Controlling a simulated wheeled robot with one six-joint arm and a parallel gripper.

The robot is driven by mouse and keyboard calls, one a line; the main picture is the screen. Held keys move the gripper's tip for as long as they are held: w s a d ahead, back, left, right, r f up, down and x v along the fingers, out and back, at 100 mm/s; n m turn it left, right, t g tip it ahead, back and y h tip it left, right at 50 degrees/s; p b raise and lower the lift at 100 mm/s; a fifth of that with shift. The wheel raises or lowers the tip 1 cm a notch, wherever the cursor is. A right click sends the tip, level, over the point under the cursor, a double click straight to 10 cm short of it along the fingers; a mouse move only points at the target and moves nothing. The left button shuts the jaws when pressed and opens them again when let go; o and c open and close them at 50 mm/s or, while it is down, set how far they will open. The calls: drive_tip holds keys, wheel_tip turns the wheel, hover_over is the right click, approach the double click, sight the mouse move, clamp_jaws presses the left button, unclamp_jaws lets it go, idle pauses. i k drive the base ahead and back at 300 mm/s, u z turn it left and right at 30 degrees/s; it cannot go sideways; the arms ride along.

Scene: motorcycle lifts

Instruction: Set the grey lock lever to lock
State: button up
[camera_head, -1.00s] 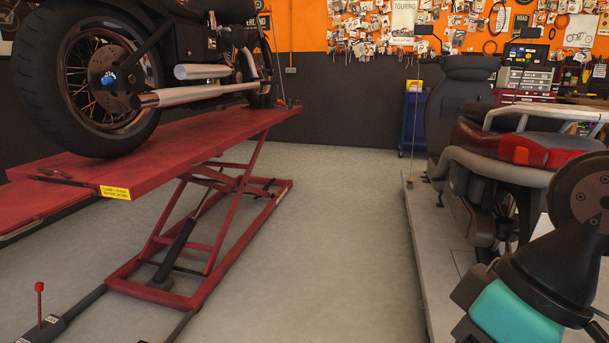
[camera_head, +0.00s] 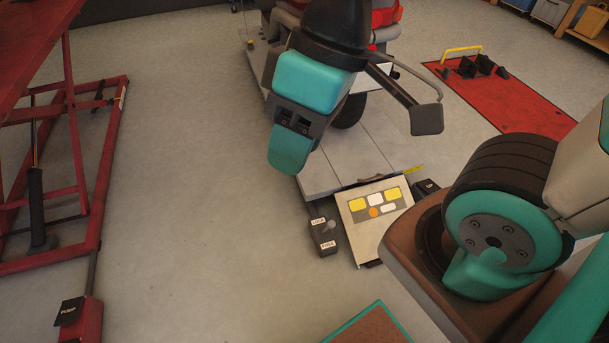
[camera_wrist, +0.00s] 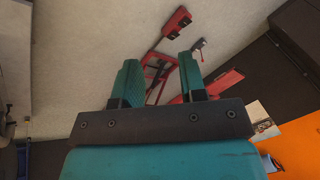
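The grey lock lever (camera_head: 328,227) is a short stick with a round knob on a small dark box (camera_head: 324,238) on the floor, at the front left of the grey lift. The box has two white labels; the farther seems to read LOCK, the nearer FREE. I cannot tell which one the lever is set to. My gripper (camera_head: 287,165) is raised above the floor, up and left of the lever in the head view, and apart from it. In the wrist view my gripper (camera_wrist: 158,78) has two teal fingers spread wide with nothing between them. The lever is not seen there.
The grey lift (camera_head: 330,165) carries a motorcycle behind my arm. A red lift frame (camera_head: 105,150) stands left. Floor between lifts is clear.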

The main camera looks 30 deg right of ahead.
sight(330, 223)
drive_tip(key=k, duration=1.25)
drive_tip(key=z, duration=0.45)
drive_tip(key=i, duration=0.45)
